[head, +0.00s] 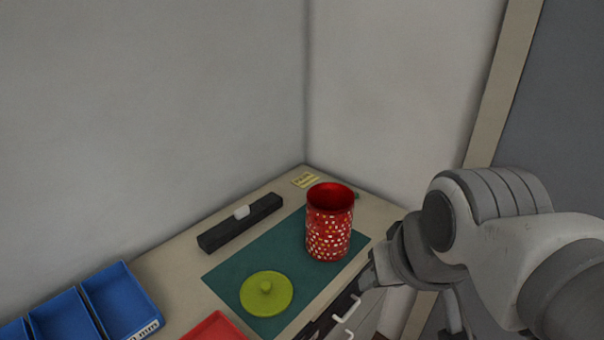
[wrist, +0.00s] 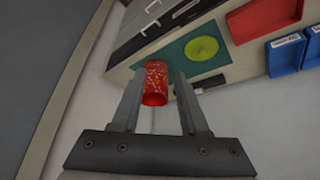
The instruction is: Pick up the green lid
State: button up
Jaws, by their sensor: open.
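The green lid (head: 266,293) is a round yellow-green disc with a small knob. It lies flat on the dark green mat (head: 228,273), near the mat's front left part. It also shows in the wrist view (wrist: 201,48), beyond the fingers and right of centre. My gripper (wrist: 160,75) is open, with its two fingers apart. A red cup with pale spots (wrist: 156,82) appears between the fingers in that view, but I cannot tell how far away it is. My gripper is clear of the lid. In the head view the fingers are mostly hidden by my arm.
The red spotted cup (head: 329,222) stands upright on the mat, right of and behind the lid. A black bar with a white piece (head: 240,222) lies behind the mat. Blue bins (head: 119,299) and a red tray (head: 215,328) are at left. Walls close off the back and right.

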jog(key=shift+o, duration=1.1)
jog(key=shift+w, duration=0.1)
jog(key=shift+o, duration=0.4)
jog(key=shift+w+a+r, duration=0.1)
jog(key=shift+w, duration=0.2)
jog(key=n+g+y, duration=0.1)
jog(key=n+g, duration=0.4)
jog(key=n, duration=1)
send_over(266, 284)
jog(key=f, duration=1.6)
jog(key=s+f, duration=0.1)
jog(key=f, duration=0.7)
jog(key=shift+f, duration=0.2)
jog(key=shift+w+f+p, duration=0.2)
jog(key=shift+f, duration=1.1)
jog(key=shift+w+f+p, duration=0.2)
jog(key=shift+f, duration=1.1)
